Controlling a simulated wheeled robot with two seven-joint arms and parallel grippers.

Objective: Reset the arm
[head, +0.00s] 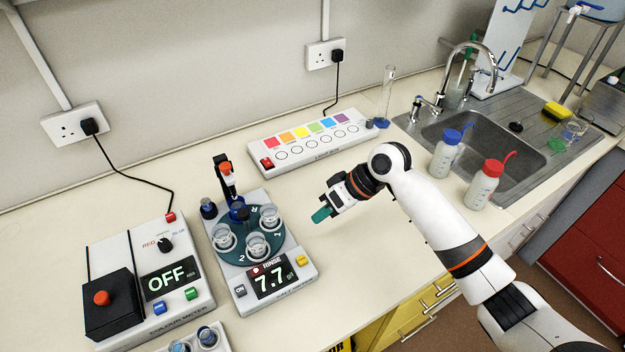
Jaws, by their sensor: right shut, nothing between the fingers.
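My right arm reaches in from the lower right over the bench. Its gripper (321,215) has teal fingertips, is shut and holds nothing. It hangs over the bench just right of the salt meter (293,290), apart from it. The salt meter shows RINSE and 7.7, and several small glass cups stand on its round dark teal plate (232,252). My left gripper is not in view.
A colour meter (203,290) reading OFF stands at the left. A light box (262,143) with coloured squares lies behind the gripper. Blue-capped (443,160) and red-capped (482,187) bottles stand by the sink (515,150). Bench in front of the light box is clear.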

